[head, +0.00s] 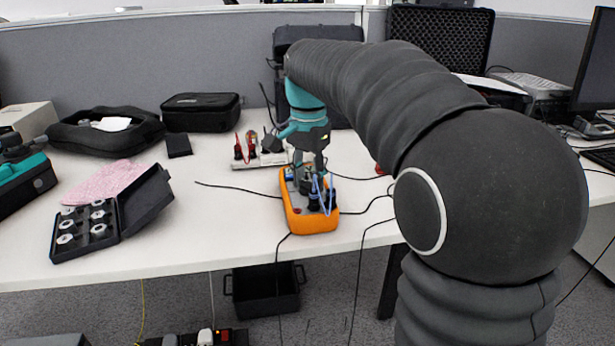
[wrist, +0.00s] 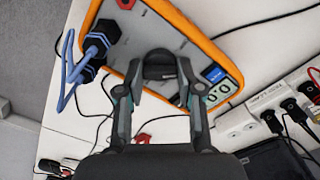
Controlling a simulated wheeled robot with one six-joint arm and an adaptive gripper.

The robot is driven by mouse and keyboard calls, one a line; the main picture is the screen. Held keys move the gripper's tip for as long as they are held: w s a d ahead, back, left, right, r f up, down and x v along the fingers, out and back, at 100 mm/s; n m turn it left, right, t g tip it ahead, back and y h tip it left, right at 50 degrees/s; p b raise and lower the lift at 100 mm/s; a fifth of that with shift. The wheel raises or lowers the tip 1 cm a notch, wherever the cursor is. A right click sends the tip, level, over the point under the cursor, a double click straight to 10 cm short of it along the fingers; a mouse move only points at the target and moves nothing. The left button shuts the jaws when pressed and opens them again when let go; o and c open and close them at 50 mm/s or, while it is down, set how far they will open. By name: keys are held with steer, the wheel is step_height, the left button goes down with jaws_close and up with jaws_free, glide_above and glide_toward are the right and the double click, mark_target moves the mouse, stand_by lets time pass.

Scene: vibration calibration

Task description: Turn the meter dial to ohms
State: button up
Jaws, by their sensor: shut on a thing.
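The orange-rimmed meter (head: 311,221) lies on the white table in front of me, and it fills the upper part of the wrist view (wrist: 205,42). Its small display (wrist: 221,88) shows lit beside my gripper. The dark round dial (wrist: 160,62) sits on the meter's face between my fingers. My gripper (head: 307,170) points down over the meter, and in the wrist view its fingers (wrist: 158,88) are shut on the dial from both sides. The dial's markings are hidden or too small to read. Black plugs with blue leads (wrist: 96,45) stand in the meter's near end.
A white power strip (head: 262,160) with red and black plugs lies behind the meter. Thin black cables cross the table around it. An open black case of weights (head: 92,228) lies at left, with a black pouch (head: 201,113) behind. The table between case and meter is mostly clear.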

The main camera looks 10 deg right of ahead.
steer(key=o, duration=1.2)
step_height(320, 180, up, 12)
steer(key=shift+c, duration=0.2)
